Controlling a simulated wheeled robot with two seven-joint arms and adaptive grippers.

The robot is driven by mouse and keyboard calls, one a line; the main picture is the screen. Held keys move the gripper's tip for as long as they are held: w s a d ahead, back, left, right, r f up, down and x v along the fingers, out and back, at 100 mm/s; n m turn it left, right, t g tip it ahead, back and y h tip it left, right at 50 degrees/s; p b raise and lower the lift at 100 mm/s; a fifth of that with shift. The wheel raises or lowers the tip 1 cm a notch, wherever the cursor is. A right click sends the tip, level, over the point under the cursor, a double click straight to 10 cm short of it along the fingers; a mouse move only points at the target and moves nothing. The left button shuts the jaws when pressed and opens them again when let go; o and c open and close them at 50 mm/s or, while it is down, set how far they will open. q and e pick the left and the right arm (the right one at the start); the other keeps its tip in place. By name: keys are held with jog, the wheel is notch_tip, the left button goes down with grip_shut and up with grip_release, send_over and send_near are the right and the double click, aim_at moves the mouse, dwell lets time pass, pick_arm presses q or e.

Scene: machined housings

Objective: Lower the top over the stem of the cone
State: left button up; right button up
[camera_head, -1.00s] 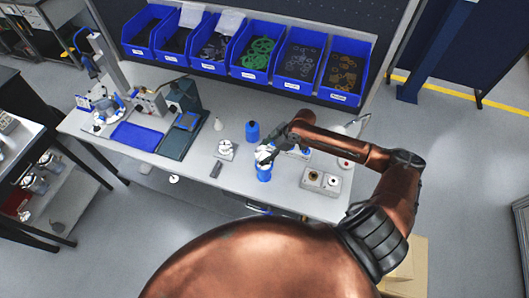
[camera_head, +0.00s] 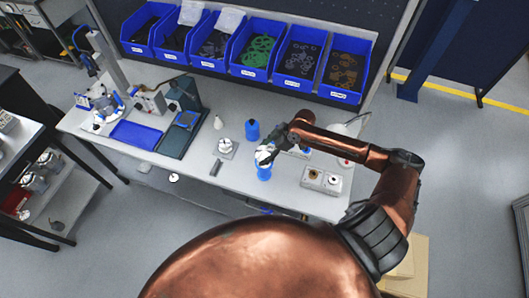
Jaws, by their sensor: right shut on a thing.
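My right gripper (camera_head: 272,147) reaches in from the right over the front part of the bench. It is shut on a small whitish metallic part (camera_head: 264,156), which I take to be the top. That part is right above a blue cylindrical piece (camera_head: 264,173) near the bench's front edge. The picture is too small to tell whether they touch, and the gripper hides much of the contact. No stem can be made out there. A pale cone-shaped piece (camera_head: 218,122) stands upright farther back on the left. My left gripper is not in view.
A second blue piece (camera_head: 252,130) stands just behind the gripper. A whitish part on a plate (camera_head: 226,148) is to its left, and a grey block with round fittings (camera_head: 322,180) to its right. Blue bins (camera_head: 296,84) line the back. The bench (camera_head: 190,163) is partly clear at left.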

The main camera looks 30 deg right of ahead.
jog(key=shift+f+b, duration=0.45)
jog(key=shift+f, duration=0.5)
dwell(0.4)
jog(key=o, duration=1.4)
jog(key=v, duration=1.2)
